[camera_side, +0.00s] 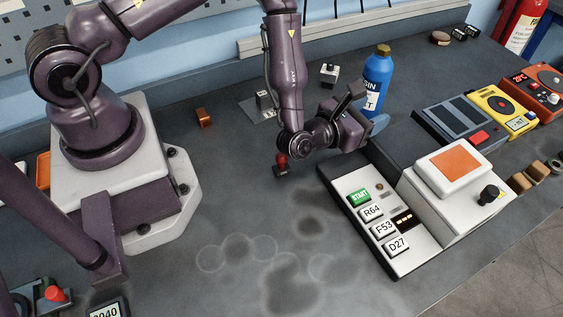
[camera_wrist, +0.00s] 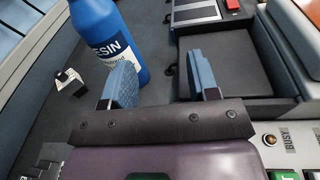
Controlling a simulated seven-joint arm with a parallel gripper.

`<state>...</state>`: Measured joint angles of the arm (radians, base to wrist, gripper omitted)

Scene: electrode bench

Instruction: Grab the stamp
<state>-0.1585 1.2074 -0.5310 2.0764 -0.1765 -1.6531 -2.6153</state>
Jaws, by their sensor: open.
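A small piece with a red knob on a dark base, which looks like the stamp (camera_side: 282,164), stands on the bench in the side view, just below and left of my wrist. I cannot make it out in the wrist view. My gripper (camera_side: 376,123) is raised beside the blue bottle, pointing right and away from the red-knobbed piece. In the wrist view my gripper (camera_wrist: 162,80) has its two blue-padded fingers wide apart, with nothing between them. The left finger overlaps part of the bottle; whether they touch is unclear.
The blue resin bottle (camera_side: 377,78) stands close to my gripper. A button panel (camera_side: 400,250) with START and code keys lies at front right. A small white-and-black block (camera_side: 329,73) and a copper-coloured block (camera_side: 204,117) stand farther back. The stained bench front is clear.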

